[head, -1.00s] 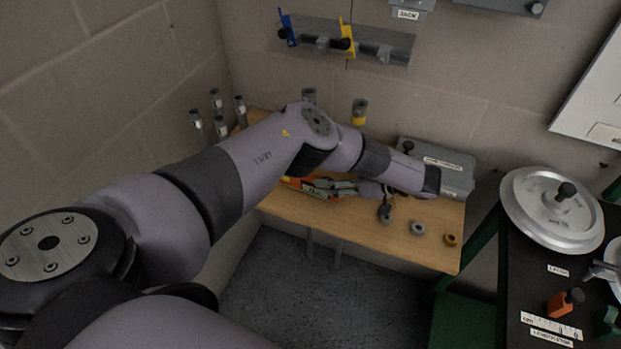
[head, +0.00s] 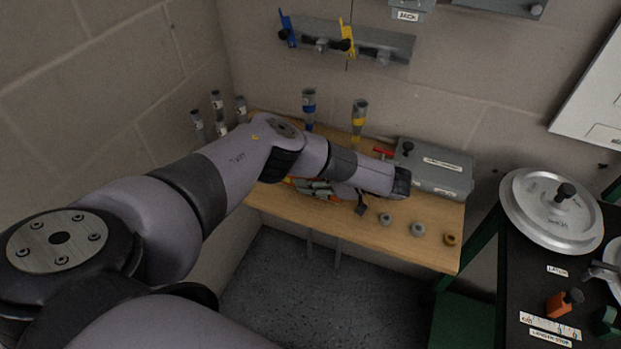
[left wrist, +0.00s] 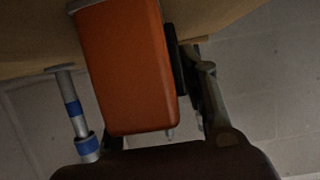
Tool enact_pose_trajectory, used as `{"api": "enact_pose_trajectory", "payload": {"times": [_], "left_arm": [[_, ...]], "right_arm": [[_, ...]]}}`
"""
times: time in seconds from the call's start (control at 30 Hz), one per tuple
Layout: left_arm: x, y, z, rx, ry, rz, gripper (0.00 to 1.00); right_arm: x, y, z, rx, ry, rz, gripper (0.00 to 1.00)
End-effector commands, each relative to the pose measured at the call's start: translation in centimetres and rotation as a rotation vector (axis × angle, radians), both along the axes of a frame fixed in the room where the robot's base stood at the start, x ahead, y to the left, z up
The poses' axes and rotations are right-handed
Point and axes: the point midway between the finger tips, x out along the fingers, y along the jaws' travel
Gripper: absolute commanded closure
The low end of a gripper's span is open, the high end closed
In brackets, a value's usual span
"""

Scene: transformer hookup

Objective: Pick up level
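An orange block (left wrist: 125,70) fills the middle of the left wrist view, close to the camera. It may be the level, but I see no label on it. In the head view, orange (head: 290,181) shows beside my left gripper (head: 318,189), low over the wooden bench. In the left wrist view one finger of my left gripper (left wrist: 190,85) is visible, its dark pad at the block's right edge. The other finger is hidden, so I cannot tell whether the gripper is closed on the block. My right gripper is not in view.
A blue-banded post (head: 309,104) and a yellow-banded post (head: 359,115) stand at the bench's back. A grey case (head: 440,170) and small round parts (head: 417,230) are to the right. A black table (head: 530,300) with a metal lid (head: 551,208) stands far right.

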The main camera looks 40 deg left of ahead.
Motion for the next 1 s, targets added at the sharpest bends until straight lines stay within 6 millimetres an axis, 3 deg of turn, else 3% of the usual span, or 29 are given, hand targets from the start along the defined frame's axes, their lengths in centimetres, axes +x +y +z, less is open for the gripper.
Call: {"api": "enact_pose_trajectory", "payload": {"times": [0.53,1.0], "left_arm": [[0.01,-0.02,0.03,0.0,0.0,0.0,1.0],[0.09,0.01,0.6,0.001,-0.002,0.0,1.0]], "right_arm": [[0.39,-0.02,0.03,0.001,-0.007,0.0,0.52],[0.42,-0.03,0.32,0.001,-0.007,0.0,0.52]]}}
